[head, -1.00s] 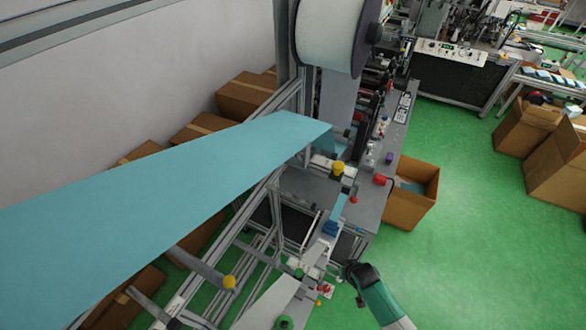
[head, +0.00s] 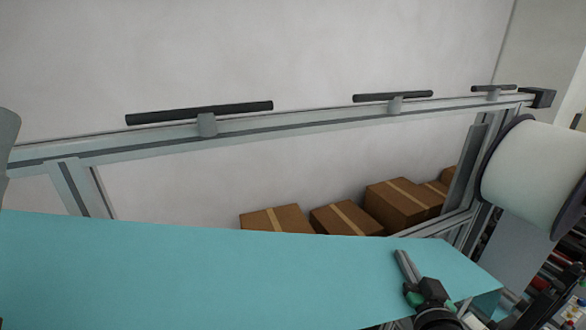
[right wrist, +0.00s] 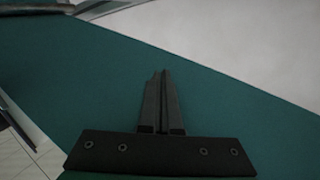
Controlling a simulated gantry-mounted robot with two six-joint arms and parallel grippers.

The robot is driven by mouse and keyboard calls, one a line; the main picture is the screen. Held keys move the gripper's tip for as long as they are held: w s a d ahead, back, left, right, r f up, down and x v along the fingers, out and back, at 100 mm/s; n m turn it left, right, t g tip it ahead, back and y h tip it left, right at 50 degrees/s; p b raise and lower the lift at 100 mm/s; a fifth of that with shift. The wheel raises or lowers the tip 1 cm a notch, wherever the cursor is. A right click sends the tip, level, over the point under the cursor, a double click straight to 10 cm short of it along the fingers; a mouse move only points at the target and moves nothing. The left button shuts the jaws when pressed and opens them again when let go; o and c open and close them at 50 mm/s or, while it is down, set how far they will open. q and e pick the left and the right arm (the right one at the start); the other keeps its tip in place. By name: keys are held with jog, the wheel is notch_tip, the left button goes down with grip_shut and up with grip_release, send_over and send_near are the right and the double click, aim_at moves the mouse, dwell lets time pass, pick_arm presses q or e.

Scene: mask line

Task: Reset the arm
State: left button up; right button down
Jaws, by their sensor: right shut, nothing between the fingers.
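My right gripper (head: 402,256) shows at the lower right of the head view, in front of the blue-green sheet (head: 180,270). Its two fingers point up and lie together, with nothing between them. In the right wrist view the shut fingers (right wrist: 161,78) stand at the middle, with the sheet (right wrist: 90,80) behind them. I cannot tell whether the fingers touch the sheet. My left gripper is not in view.
A metal frame rail (head: 300,125) with black bars (head: 200,112) runs along the white wall. Cardboard boxes (head: 345,218) stand behind the sheet. A large white roll (head: 535,175) is at the right, with machine parts below it.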

jog(key=s+a+r+n+t+y, duration=0.1)
jog(key=s+a+r+t, duration=0.1)
jog(key=r, duration=0.5)
jog(key=s+a+r+t, duration=0.1)
jog(key=a+r+t, duration=0.1)
jog(key=r, duration=0.6)
jog(key=s+a+r+n+t+y, duration=0.3)
jog(key=s+r+t, duration=0.3)
jog(key=s+r, duration=1.1)
notch_tip(320, 180, up, 2)
jog(key=shift+s+a+n+t, duration=0.2)
jog(key=shift+a+n+t, duration=0.2)
jog(key=shift+n, duration=0.2)
